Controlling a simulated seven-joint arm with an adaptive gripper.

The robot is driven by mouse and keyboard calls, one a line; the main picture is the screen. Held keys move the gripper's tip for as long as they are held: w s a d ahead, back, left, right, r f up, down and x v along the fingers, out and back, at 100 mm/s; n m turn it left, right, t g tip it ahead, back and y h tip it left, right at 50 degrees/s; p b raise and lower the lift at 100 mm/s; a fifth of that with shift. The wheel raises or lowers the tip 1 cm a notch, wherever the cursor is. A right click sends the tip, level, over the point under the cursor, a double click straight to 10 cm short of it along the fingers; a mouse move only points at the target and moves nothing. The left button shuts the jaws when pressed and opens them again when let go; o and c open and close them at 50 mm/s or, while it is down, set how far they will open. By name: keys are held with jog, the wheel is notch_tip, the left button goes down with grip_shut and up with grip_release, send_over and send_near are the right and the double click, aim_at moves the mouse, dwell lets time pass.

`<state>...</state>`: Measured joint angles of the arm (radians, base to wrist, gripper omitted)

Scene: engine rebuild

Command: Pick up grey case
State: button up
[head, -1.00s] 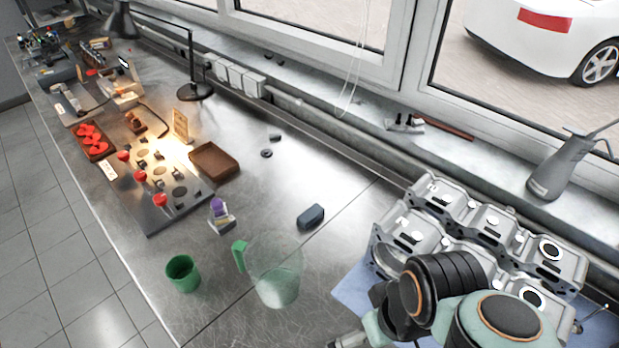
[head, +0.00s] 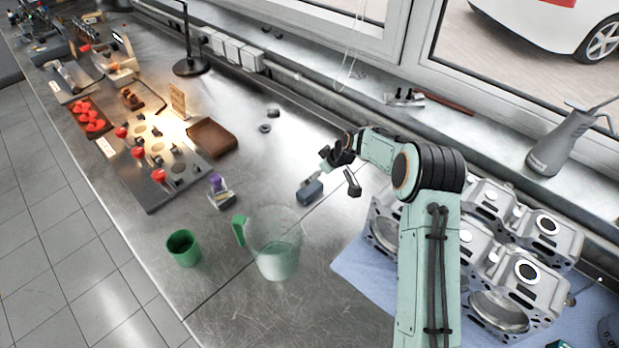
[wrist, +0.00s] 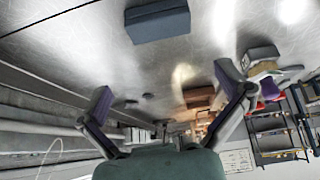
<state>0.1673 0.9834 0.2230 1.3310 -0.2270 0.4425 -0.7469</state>
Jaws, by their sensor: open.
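The grey case (head: 310,192) is a small dark blue-grey box with rounded edges, lying on the metal bench beyond the clear jug (head: 273,247). My gripper (head: 332,180) is close to it at the right, above the bench, with a finger partly overlapping it in the head view. In the wrist view the case (wrist: 157,22) lies at the top, past the open fingertips of my gripper (wrist: 165,88). The space between the fingers is empty. I cannot tell whether a finger touches the case.
The jug, with a green handle, and a green cup (head: 183,248) stand at the front. A purple-topped item (head: 218,190) and a brown tray (head: 212,138) are to the left. Metal engine parts (head: 500,265) lie on blue cloth at right. Bare bench lies behind the case.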

aim_at(311, 188)
jog(key=f, duration=0.3)
jog(key=shift+s+d, duration=0.1)
jog(key=shift+s, duration=0.15)
jog(key=x, duration=0.6)
jog(key=shift+s, duration=0.1)
jog(key=c, duration=1.1)
